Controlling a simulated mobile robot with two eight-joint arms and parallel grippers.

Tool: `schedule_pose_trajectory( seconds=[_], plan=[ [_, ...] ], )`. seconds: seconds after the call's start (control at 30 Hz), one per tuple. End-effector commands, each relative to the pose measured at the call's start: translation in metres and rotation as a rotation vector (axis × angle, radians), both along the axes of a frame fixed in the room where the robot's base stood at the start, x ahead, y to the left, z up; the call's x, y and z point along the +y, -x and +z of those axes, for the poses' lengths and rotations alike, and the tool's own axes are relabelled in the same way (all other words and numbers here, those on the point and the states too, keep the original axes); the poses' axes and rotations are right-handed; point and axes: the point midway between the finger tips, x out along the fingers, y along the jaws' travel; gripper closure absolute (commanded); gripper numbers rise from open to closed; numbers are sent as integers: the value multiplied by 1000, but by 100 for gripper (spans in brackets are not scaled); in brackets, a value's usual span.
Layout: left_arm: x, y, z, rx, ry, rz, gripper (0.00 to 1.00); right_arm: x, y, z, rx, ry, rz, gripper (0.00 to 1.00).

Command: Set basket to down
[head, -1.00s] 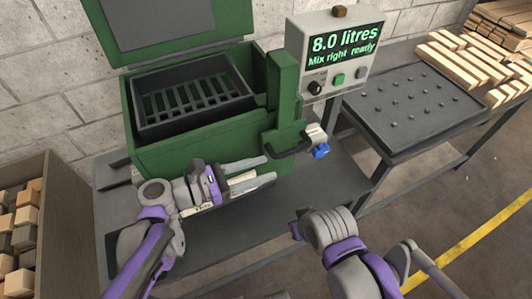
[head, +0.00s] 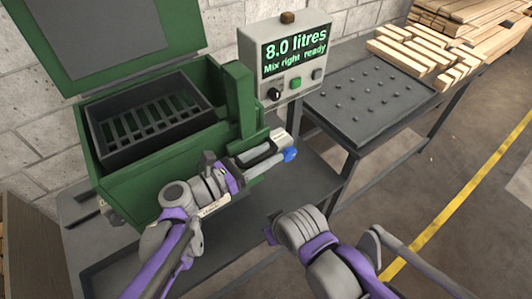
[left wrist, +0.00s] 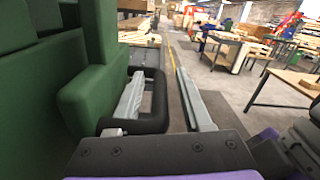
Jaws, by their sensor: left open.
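The dark slotted basket (head: 160,143) sits in the top of the green tank (head: 165,180), its rim standing a little above the tank's edge. A black loop handle (left wrist: 158,90) sticks out from the tank's green side block (left wrist: 95,85). My left gripper (head: 275,150) is open at this handle. In the left wrist view, the left gripper's (left wrist: 165,100) fingers lie on either side of the handle's outer bar, one inside the loop and one outside. Whether they touch it is unclear. In the head view the gripper mostly hides the handle. My right arm shows, but not its fingers.
A control box (head: 290,58) reads "8.0 litres, Mix right ready". A blue knob (head: 290,154) is close beside the left fingertips. The green lid (head: 115,30) stands open. A studded grey table (head: 362,105) and wooden bars (head: 425,52) lie to the right.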

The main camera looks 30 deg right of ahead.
Motion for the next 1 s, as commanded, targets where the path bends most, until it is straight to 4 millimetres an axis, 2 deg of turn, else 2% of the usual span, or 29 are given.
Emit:
schedule_pose_trajectory(
  seconds=[0.23, 0.27, 0.5, 0.53, 1.0],
  plan=[
    [-1, 0, 0, 0, 0, 1, 50, 0, 0, 0, 0, 0, 0, 100],
    [-1, 0, 0, 0, 0, 0, 54, 0, 0, 0, 0, 0, 0, 100],
    [-1, 0, 0, 0, 0, 0, 97, 0, 0, 0, 0, 0, 0, 100],
    [-1, 0, 0, 0, 0, 0, 100, 0, 0, 0, 0, 0, 0, 100],
    [0, 0, 0, -1, 0, 0, 100, 0, 0, 0, 0, 0, 0, 100]
  ],
)
